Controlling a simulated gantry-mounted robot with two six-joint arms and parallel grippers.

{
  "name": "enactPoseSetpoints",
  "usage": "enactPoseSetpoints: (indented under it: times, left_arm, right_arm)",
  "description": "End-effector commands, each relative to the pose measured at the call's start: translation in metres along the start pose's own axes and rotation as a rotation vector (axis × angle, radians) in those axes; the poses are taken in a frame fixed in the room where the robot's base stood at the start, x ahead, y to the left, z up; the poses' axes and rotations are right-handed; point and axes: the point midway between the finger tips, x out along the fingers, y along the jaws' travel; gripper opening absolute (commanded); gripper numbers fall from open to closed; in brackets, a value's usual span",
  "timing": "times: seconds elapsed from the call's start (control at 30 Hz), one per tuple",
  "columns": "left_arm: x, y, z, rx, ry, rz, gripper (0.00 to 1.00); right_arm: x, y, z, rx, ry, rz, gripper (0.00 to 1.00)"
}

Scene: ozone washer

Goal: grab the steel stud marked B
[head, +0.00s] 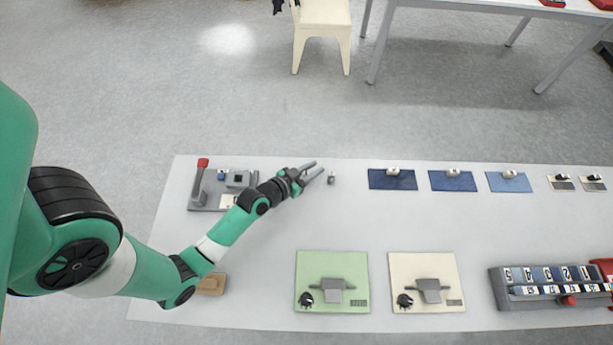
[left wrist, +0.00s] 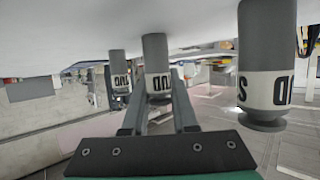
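My left gripper (head: 318,169) is open over the back edge of the white table in the head view, with its two fingers spread. A small grey stud (head: 331,178) stands just right of the fingertips. In the left wrist view, which is upside down, three grey studs with white printed bands show: a left stud (left wrist: 117,72), a middle stud (left wrist: 155,58) and a large near right stud (left wrist: 266,50). The middle stud appears between the open fingers (left wrist: 157,88); I cannot tell whether they touch it. The bands show parts of "STUD"; no letter B is readable. My right gripper is out of view.
Left of the gripper is a grey fixture (head: 205,198) with a red-topped lever. Blue mats (head: 393,186) with small pale items lie to the right. A green plate (head: 332,260), a cream plate (head: 428,262) and a numbered rack (head: 550,303) stand along the front. The table middle is clear.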

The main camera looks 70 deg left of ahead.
Motion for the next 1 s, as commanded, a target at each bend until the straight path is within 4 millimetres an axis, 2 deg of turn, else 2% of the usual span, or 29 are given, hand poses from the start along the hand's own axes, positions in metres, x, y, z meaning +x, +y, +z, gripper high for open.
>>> enactPoseSetpoints:
  times: [0.03,0.1,0.57,0.77,0.87,1.0]
  left_arm:
    - [0.0,0.0,0.0,0.0,0.0,0.0,0.11]
    - [0.0,0.0,0.0,0.0,0.0,0.0,0.0]
    - [-0.001,0.0,-0.002,0.0,0.001,0.0,0.0]
    - [-0.009,0.0,-0.022,0.0,0.003,0.001,0.0]
    - [-0.022,0.0,-0.037,-0.001,0.001,-0.001,0.0]
    - [-0.066,0.0,-0.06,-0.001,0.0,-0.002,0.0]
  right_arm:
    - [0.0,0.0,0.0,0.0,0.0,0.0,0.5]
    - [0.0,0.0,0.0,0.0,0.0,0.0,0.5]
    - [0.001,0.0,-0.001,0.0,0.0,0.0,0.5]
    - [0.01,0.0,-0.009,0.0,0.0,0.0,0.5]
    - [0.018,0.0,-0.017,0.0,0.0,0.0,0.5]
    - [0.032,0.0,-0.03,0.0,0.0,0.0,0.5]
